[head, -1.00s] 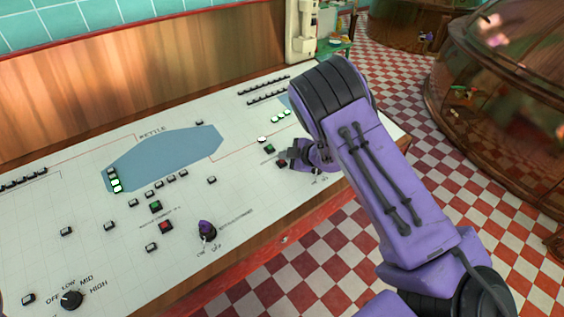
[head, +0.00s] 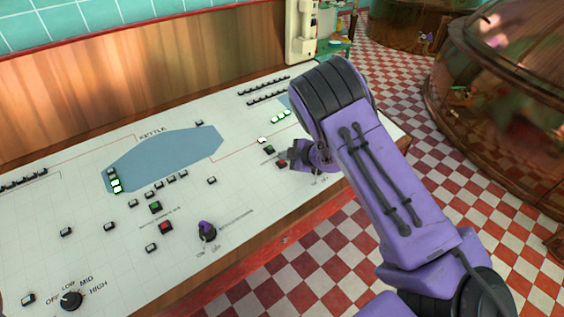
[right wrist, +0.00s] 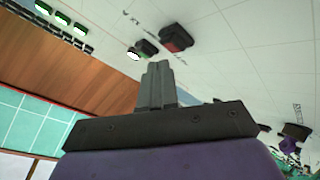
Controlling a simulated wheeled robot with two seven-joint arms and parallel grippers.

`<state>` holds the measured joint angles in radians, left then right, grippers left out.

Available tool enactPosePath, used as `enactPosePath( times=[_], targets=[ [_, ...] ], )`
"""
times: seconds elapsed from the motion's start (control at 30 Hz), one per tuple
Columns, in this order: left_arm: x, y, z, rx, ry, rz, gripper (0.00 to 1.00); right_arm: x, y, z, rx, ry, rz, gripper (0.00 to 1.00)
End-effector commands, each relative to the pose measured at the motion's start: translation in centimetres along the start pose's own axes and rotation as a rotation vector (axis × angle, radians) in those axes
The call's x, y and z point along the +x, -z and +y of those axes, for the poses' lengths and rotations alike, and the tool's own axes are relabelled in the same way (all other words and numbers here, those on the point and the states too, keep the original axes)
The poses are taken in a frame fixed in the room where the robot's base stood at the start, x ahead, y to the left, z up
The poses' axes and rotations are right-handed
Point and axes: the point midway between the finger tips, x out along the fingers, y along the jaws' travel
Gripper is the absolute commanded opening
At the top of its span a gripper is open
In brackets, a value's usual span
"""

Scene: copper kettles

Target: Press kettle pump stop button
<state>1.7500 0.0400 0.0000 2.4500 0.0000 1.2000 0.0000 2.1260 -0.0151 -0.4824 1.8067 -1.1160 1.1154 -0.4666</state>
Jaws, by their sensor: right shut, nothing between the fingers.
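A red button (head: 282,163) sits on the white control panel (head: 85,265), and a green button (head: 269,150) is beside it. My right gripper (head: 296,167) is just to the right of this red button, its fingers partly hidden by its own wrist. In the right wrist view the red button (right wrist: 176,38) and the green button (right wrist: 147,47) are beyond the closed, empty fingertips (right wrist: 157,66). The tips appear apart from the red button. A second red button (head: 166,226) is farther left, below another green button (head: 155,207). My left gripper is not in view.
A purple-topped knob (head: 207,231) and a black dial (head: 71,299) stand up from the panel. White and green lights (head: 281,117) glow near my right arm. The wooden wall (head: 120,75) rises behind the panel. Checkered floor (head: 320,250) lies in front.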

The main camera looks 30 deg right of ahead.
Motion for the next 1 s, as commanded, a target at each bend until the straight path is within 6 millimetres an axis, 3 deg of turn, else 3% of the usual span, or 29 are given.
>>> enactPosePath(
  times=[1.0],
  targets=[
    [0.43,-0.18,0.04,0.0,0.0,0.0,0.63,0.58,-0.41,-0.42,0.0,0.0,0.0,0.0]
  ],
)
